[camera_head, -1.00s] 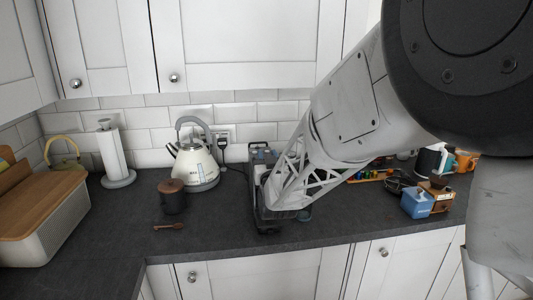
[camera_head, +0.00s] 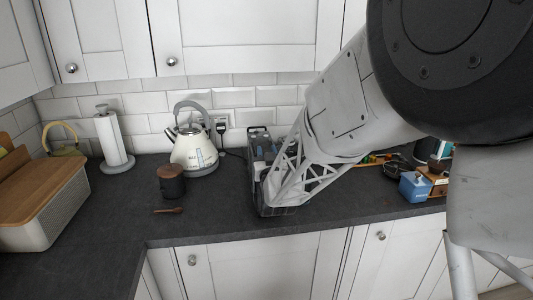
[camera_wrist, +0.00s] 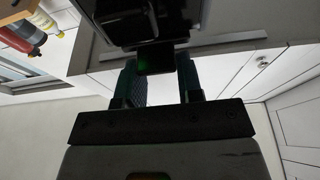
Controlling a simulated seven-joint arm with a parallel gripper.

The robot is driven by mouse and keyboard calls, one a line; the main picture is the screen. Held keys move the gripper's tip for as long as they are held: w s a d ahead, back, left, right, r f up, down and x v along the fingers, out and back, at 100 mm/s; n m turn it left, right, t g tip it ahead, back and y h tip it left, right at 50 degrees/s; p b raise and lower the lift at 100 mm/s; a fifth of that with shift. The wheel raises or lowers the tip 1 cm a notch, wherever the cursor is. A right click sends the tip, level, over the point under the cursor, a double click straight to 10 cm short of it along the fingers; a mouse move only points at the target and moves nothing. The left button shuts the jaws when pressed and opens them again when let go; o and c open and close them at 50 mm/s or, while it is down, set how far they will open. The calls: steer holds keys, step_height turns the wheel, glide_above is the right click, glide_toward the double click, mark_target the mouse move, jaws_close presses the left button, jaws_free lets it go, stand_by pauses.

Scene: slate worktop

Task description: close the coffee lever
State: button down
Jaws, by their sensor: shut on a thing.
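The coffee machine (camera_head: 259,144) is a dark, boxy unit with a grey-blue top on the worktop, right of the kettle. My pale lattice arm link covers much of its right and front side in the head view. In the wrist view my gripper (camera_wrist: 160,78) has its two dark teal fingers apart, with a dark block (camera_wrist: 156,58) bearing a faint green glow between their tips. The gripper is shut on this dark part, which looks like part of the machine. I cannot make out the lever's shape or angle. The fingertips are hidden in the head view.
A cream kettle (camera_head: 194,152) and a dark lidded jar (camera_head: 171,182) stand left of the machine. A wooden spoon (camera_head: 168,211) lies in front of the jar. A blue box (camera_head: 413,187) stands to the right.

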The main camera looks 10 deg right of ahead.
steer(key=c, duration=0.8)
jaws_free()
steer(key=shift+f, duration=0.2)
steer(key=shift+o, duration=0.2)
steer(key=shift+s, duration=0.2)
steer(key=v, duration=0.7)
steer(key=shift+s, duration=0.25)
steer(key=shift+r, duration=0.1)
steer(key=s+d+r+g, duration=0.1)
steer(key=s+g, duration=0.8)
steer(key=s, duration=0.9)
steer(key=s+d+r+g, duration=0.1)
steer(key=s+d+g, duration=0.3)
steer(key=s+g, duration=0.5)
steer(key=s, duration=0.9)
steer(key=shift+d+r+g, duration=0.3)
steer(key=shift+r, duration=0.05)
